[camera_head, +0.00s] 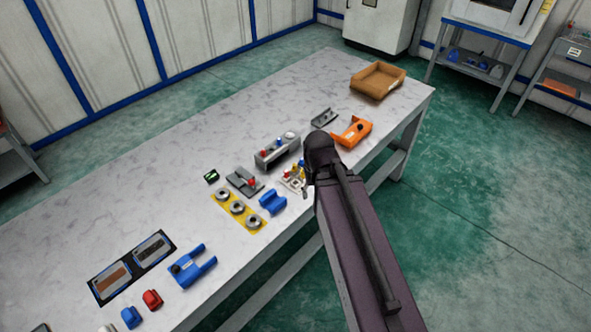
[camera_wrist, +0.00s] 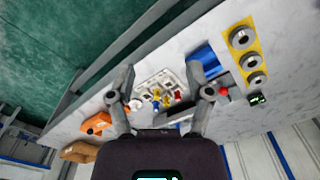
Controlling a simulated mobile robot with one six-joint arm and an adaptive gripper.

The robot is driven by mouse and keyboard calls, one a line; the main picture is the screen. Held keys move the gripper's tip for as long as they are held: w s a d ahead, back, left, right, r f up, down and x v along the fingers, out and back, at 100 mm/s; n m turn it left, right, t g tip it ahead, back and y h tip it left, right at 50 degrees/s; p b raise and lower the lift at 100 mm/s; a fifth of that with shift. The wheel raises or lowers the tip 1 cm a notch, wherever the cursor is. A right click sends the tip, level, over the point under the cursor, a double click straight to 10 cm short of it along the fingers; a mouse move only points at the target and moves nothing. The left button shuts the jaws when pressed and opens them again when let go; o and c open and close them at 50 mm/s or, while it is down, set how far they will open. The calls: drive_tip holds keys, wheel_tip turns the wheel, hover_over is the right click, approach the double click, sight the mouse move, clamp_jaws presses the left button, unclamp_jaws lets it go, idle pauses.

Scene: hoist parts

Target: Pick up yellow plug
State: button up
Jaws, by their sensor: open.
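In the wrist view the yellow plug (camera_wrist: 156,95) is small and stands at a white holder (camera_wrist: 147,88), close to blue and red plugs (camera_wrist: 178,96). My gripper (camera_wrist: 161,95) is open, its two fingers on either side of the holder in the picture, with nothing held between them. I cannot tell its height above the plugs. In the head view the white holder (camera_head: 289,184) is partly hidden by my arm, and a bit of yellow (camera_head: 296,170) shows beside my gripper.
A blue cradle-shaped part (camera_head: 272,201) and a yellow plate with rings (camera_head: 237,208) lie left of my arm. A grey block (camera_head: 277,152) stands behind the holder. An orange part (camera_head: 352,131) and a brown tray (camera_head: 378,80) lie farther along the table.

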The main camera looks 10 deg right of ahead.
sight(294, 165)
drive_tip(key=w+f+t+b, duration=0.2)
drive_tip(key=w+b, duration=0.1)
drive_tip(key=w, duration=0.9)
drive_tip(key=w+f+t+b, duration=0.2)
drive_tip(key=w+f+b, duration=0.1)
drive_tip(key=w, duration=0.8)
drive_tip(key=shift+w+a+f+t+b, duration=0.25)
drive_tip(key=shift+w+a+t+b, duration=0.05)
drive_tip(key=shift+w+a+b, duration=0.1)
drive_tip(key=shift+f, duration=0.15)
drive_tip(key=b+x, duration=0.8)
drive_tip(key=shift+d+f, duration=0.1)
drive_tip(key=shift+f, duration=0.1)
drive_tip(key=shift+w, duration=0.1)
drive_tip(key=shift+b+x, duration=2.4)
drive_tip(key=shift+x, duration=0.15)
